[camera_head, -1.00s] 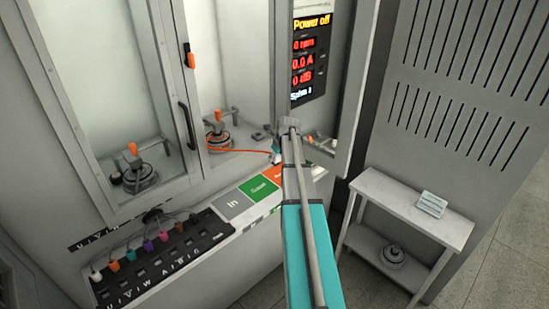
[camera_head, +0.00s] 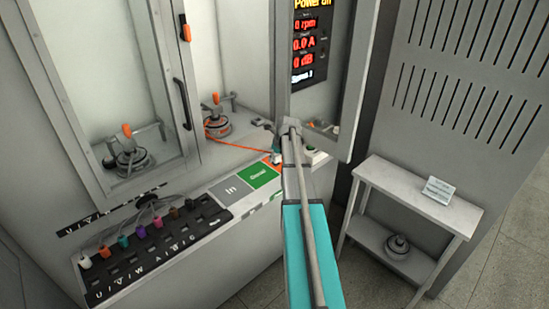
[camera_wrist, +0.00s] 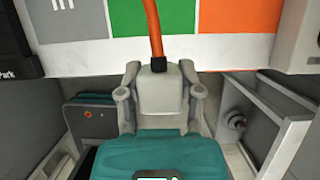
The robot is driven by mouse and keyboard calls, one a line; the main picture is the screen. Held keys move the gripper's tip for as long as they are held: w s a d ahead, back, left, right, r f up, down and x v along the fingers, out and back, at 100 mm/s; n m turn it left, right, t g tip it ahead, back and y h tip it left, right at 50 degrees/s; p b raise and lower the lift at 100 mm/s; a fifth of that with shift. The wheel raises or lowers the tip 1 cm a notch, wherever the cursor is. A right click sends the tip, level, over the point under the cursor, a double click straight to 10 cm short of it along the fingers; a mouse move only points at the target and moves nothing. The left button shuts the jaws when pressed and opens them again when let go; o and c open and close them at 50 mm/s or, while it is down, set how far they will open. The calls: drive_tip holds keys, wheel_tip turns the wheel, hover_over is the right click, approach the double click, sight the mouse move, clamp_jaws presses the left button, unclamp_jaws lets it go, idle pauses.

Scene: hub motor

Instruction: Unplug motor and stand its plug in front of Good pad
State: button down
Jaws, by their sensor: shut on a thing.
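My gripper (camera_wrist: 162,95) is shut on a grey plug (camera_wrist: 172,90), with one finger on each side. An orange cable (camera_wrist: 154,30) leaves the plug through a black collar and runs up across the pads. In the head view, it (camera_head: 240,146) leads to a motor (camera_head: 216,124) with an orange-handled clamp in the right bay. The green Good pad (camera_wrist: 150,18) lies between the grey In pad (camera_wrist: 70,22) and an orange pad (camera_wrist: 240,18). The plug overlaps the white front strip below the pads.
A black socket panel (camera_head: 150,262) with several coloured plugs lies left of the pads. Another motor (camera_head: 130,158) sits behind the glass door. A display (camera_head: 305,45) reads Power off. A side table (camera_head: 410,180) at right has a motor (camera_head: 397,246) on its lower shelf.

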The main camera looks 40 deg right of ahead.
drive_tip(key=shift+f+b, duration=3.8)
drive_tip(key=shift+f, duration=0.35)
drive_tip(key=shift+f+b, duration=0.7)
drive_tip(key=shift+b, duration=0.05)
drive_tip(key=shift+f, duration=0.2)
drive_tip(key=shift+f+b, duration=0.35)
drive_tip(key=shift+b, duration=0.15)
drive_tip(key=shift+f, duration=0.2)
drive_tip(key=shift+c, duration=0.9)
unclamp_jaws()
drive_tip(key=shift+s, duration=0.15)
